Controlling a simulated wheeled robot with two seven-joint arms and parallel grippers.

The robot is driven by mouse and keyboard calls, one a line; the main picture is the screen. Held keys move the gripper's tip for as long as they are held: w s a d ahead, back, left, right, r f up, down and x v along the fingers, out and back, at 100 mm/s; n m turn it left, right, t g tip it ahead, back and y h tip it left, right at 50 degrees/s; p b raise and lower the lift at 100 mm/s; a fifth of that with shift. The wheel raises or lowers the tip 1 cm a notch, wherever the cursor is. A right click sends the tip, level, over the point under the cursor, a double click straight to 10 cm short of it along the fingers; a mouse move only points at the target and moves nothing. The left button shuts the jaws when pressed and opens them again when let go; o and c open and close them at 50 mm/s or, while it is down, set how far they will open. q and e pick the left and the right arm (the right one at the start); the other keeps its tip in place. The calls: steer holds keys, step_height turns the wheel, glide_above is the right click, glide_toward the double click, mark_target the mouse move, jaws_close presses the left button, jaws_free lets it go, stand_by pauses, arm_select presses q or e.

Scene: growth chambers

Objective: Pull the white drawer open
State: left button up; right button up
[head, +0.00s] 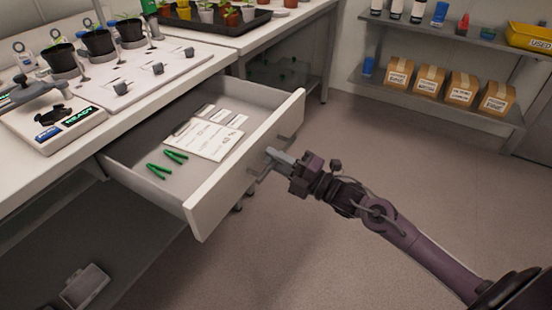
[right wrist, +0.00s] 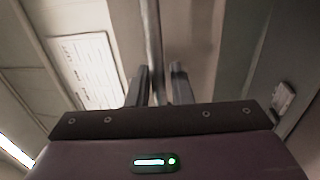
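The white drawer (head: 203,209) stands pulled well out from under the left bench in the head view. Inside lie a printed sheet, small labels and two green tweezer-like items (head: 158,171). My right gripper (head: 274,156) is at the middle of the drawer's front. In the right wrist view its two fingers (right wrist: 160,85) stand on either side of the grey bar handle (right wrist: 152,35), closed in close around it. The right end of the handle is partly hidden by the fingers in the head view. My left gripper is not in view.
The bench above holds potted seedlings (head: 98,42) and a scale (head: 50,125). A lower shelf under the drawer holds a small grey box (head: 84,286). Shelves with cardboard boxes (head: 460,90) stand at the back right. The floor (head: 300,250) in front of the drawer is clear.

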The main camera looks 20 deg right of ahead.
steer(key=shift+o, duration=0.7)
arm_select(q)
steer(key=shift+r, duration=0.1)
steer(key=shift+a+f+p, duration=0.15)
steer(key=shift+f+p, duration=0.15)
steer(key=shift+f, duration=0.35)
arm_select(e)
steer(key=v, duration=0.7)
steer(key=shift+s+d, duration=0.3)
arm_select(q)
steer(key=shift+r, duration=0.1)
